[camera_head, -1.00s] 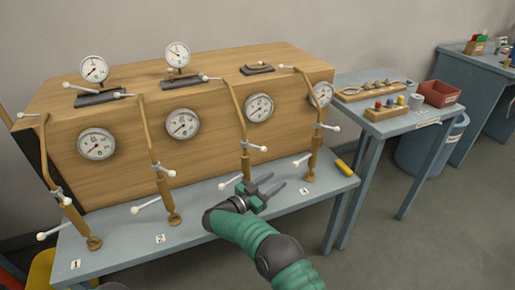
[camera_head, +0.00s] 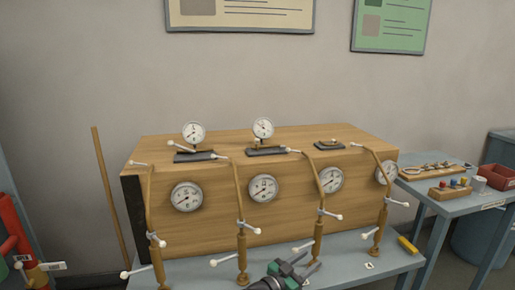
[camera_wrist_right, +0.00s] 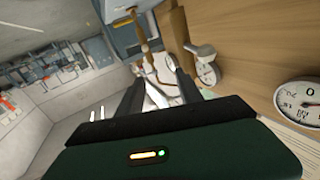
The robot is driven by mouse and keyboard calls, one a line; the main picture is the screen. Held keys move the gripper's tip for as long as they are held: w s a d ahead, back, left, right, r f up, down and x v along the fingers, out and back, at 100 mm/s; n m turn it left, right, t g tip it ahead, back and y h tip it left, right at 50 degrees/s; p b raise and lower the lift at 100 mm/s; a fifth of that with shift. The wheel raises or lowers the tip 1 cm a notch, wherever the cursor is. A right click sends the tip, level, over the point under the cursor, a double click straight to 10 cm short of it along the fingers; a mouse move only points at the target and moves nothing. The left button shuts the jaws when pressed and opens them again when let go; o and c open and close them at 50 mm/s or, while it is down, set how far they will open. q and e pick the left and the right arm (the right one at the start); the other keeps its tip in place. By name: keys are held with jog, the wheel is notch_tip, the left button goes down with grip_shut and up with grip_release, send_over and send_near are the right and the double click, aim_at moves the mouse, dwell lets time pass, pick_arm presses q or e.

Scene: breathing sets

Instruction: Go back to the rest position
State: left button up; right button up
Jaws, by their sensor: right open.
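My right gripper (camera_head: 302,272) is at the bottom of the head view, over the front of the grey-blue bench (camera_head: 205,275). Its fingers are apart with nothing between them. In the right wrist view its two dark fingers (camera_wrist_right: 160,90) point away from the camera, also apart. Behind it on the bench stands a large wooden box (camera_head: 220,220) with gauges (camera_head: 263,188) on its front and brass pipes (camera_head: 240,230) with white-tipped levers. The gripper is near the foot of the third pipe (camera_head: 319,235); I cannot tell whether they touch. My left gripper is not in view.
A yellow object (camera_head: 408,245) lies at the bench's right end. A side table (camera_head: 470,207) holds a tool board, a block with coloured knobs and a red bin (camera_head: 497,177). A wooden pole (camera_head: 108,195) leans on the wall at left, and red equipment (camera_head: 15,225) stands at far left.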

jog(key=w+a+r+n+t+y, duration=0.2)
jog(key=a+r+n+t+y, duration=0.3)
jog(key=n+y, duration=0.55)
jog(key=s+d+f+g+y, duration=0.1)
jog(key=s+d+f+g, duration=0.3)
jog(key=s, duration=1)
jog(key=s+d+f+g+y, duration=0.2)
jog(key=s+f+g, duration=0.25)
jog(key=s, duration=0.85)
jog(key=s+d+f+g+y, duration=0.1)
jog(key=s+d+f+g, duration=0.3)
jog(key=s, duration=1)
notch_tip(320, 180, up, 23)
jog(key=w+a+g+p, duration=0.1)
jog(key=p, duration=2)
jog(key=shift+f+n+p, duration=0.2)
jog(key=shift+n+p, duration=0.2)
jog(key=shift+n, duration=0.05)
